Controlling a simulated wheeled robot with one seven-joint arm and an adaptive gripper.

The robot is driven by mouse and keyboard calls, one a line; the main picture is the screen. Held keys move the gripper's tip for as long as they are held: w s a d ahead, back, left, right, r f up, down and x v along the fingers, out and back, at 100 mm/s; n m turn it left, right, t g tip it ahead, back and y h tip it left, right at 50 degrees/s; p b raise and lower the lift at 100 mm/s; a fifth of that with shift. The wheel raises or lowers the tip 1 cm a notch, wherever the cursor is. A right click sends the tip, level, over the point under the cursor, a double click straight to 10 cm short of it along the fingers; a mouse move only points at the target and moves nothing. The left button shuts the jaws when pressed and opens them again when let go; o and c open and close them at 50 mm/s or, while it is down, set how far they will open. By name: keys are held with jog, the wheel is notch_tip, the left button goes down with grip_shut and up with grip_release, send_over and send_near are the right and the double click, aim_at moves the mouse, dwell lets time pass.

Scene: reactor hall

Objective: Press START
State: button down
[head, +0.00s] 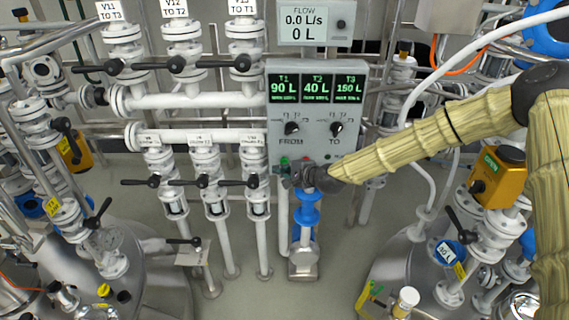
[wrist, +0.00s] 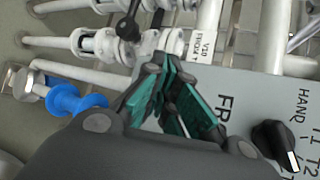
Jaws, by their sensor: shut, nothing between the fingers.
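The grey control panel (head: 313,123) stands in the middle of the head view. A small green spot (head: 284,160), which may be the START button, and a small red one (head: 307,159) show at its lower edge. No START label can be read. My gripper (head: 288,174) is at the panel's lower left, just below the green spot, and partly covers this area. I cannot tell whether it touches the panel. In the wrist view my gripper (wrist: 172,98) shows its teal finger pads, shut and empty, in front of the panel (wrist: 245,90). No button shows there.
The panel bears a FROM knob (head: 292,128) and a TO knob (head: 336,129) below three green displays. White pipes and black-handled valves (head: 203,181) stand to the left. A blue fitting (head: 306,216) is below my gripper. Steel tanks stand at both sides.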

jog(key=shift+w+b, duration=0.2)
jog(key=shift+b, duration=0.1)
dwell(0.4)
jog(key=shift+w, duration=0.2)
jog(key=shift+w+b, duration=0.4)
jog(key=shift+w, duration=0.1)
dwell(1.1)
jog(key=shift+s, duration=0.95)
jog(key=s, duration=0.5)
dwell(0.5)
